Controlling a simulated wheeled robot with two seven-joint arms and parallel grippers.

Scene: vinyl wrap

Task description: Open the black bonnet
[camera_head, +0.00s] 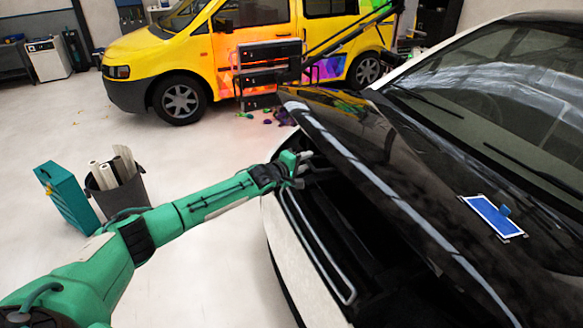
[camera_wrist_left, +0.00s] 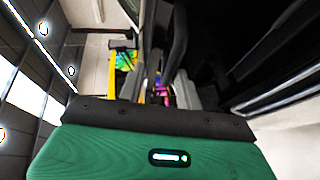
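The black bonnet (camera_head: 400,180) of the car on the right is glossy and partly raised. A dark gap shows between its front edge and the white front of the car. My left gripper (camera_head: 302,166) is at the front corner of the bonnet, just under its raised edge. In the left wrist view its fingers (camera_wrist_left: 160,92) look apart, with background showing between them. I cannot tell whether the fingers touch the bonnet. My right gripper is not in view.
A yellow van (camera_head: 160,58) stands at the back, with a dark cart (camera_head: 268,70) in front. A teal box (camera_head: 66,198) and a grey bin with rolls (camera_head: 120,192) stand at left.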

